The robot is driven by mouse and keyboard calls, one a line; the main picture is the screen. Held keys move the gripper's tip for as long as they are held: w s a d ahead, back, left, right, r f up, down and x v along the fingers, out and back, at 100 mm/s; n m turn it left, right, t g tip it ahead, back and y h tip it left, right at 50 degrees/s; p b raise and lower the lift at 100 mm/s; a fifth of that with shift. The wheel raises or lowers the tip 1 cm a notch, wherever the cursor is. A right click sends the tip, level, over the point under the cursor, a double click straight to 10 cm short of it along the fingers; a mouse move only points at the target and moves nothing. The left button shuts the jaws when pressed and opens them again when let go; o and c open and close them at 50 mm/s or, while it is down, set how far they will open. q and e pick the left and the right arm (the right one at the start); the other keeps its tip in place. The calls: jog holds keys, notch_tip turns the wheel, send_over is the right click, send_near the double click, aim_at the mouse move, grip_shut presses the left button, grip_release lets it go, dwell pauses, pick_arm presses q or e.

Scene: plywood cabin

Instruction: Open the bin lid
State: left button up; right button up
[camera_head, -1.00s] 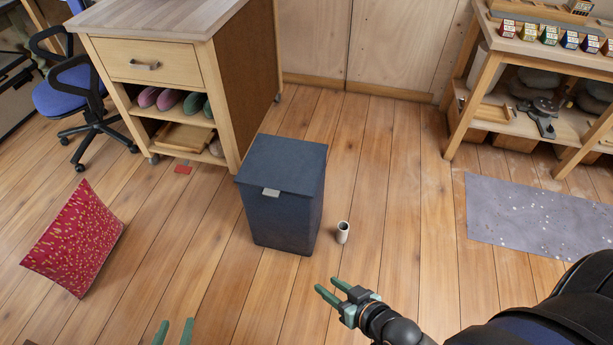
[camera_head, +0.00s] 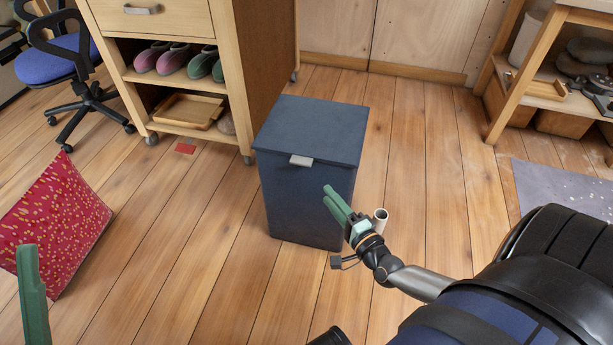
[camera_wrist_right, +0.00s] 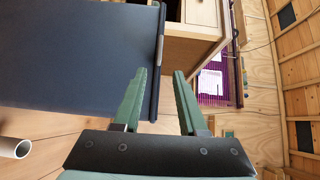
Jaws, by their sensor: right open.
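The dark blue bin (camera_head: 308,185) stands upright on the floor in the middle of the head view. Its flat lid (camera_head: 314,128) is shut, with a small light-grey tab (camera_head: 301,160) at the front edge. My right gripper (camera_head: 328,197) is open and empty, overlapping the bin's front right side in the head view, below and right of the tab. In the right wrist view the bin (camera_wrist_right: 75,60) fills the upper left, beside the open fingers (camera_wrist_right: 160,75). Whether they touch it I cannot tell. One green finger of my left gripper (camera_head: 32,295) shows at the lower left.
A white tube (camera_head: 380,217) stands on the floor just right of the bin. A wooden cabinet (camera_head: 262,70) with slippers is behind left. A red cushion (camera_head: 60,225) lies left, a grey mat (camera_head: 570,190) right. Floor in front of the bin is clear.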

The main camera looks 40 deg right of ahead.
jog(key=w+d+b, duration=0.1)
jog(key=w+b, duration=0.2)
jog(key=w, duration=0.9)
jog(key=shift+w, duration=0.35)
jog(key=shift+d, duration=0.1)
grip_shut()
dwell(0.8)
